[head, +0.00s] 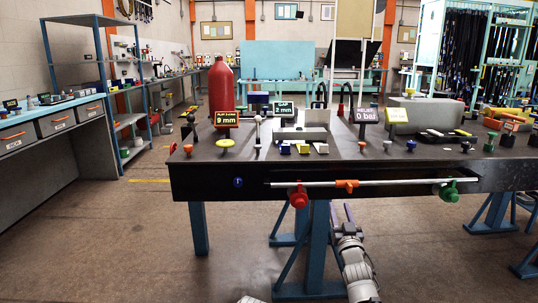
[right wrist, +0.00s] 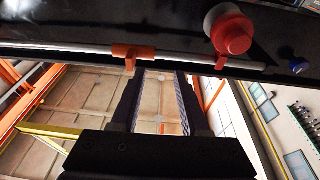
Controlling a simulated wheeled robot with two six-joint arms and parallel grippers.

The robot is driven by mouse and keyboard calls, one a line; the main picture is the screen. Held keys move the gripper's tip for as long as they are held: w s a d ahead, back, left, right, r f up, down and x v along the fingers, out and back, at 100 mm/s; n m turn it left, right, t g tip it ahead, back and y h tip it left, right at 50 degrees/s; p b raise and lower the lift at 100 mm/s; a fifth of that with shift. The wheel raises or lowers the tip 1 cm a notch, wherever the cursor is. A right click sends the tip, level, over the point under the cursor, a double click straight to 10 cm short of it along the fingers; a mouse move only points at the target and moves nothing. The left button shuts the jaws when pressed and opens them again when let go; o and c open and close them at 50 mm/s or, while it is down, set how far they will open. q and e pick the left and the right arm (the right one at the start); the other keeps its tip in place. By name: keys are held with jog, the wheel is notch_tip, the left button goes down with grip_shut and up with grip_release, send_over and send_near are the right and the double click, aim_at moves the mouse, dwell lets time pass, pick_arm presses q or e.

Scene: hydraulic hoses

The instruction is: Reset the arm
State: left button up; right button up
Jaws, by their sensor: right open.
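My right gripper (head: 342,211) is below the front edge of the dark workbench (head: 230,185), its fingers pointing up. My left gripper is out of view.
On the bench stand a red bottle (head: 221,85), a "9 mm" display (head: 227,119), a "2 mm" display (head: 284,107) and a "0 bar" display (head: 366,115). Blue bench legs (head: 319,245) stand close to my right arm. The floor (head: 120,240) at left is clear.

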jog(key=s+a+f+g+p, duration=0.1)
jog(key=s+a+f+g, duration=0.45)
jog(key=f, duration=0.35)
jog(key=s+a+f+g, duration=0.4)
jog(key=f+g, duration=0.2)
jog(key=f, duration=0.3)
jog(key=s+a+f+n+g+p, duration=0.1)
jog(key=s+a+f+g, duration=0.15)
jog(key=s, duration=0.55)
jog(key=s+a+f+n+g+h, duration=0.1)
jog(key=s+a+f+n+g, duration=0.1)
jog(key=s+g, duration=0.35)
jog(key=s+a+f+n+g+p, duration=0.1)
jog(key=s+a+f+g, duration=0.1)
jog(key=s, duration=0.7)
pick_arm(q)
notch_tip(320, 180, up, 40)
jog(key=p, duration=3.7)
pick_arm(e)
notch_tip(320, 180, up, 37)
jog(key=shift+r, duration=0.15)
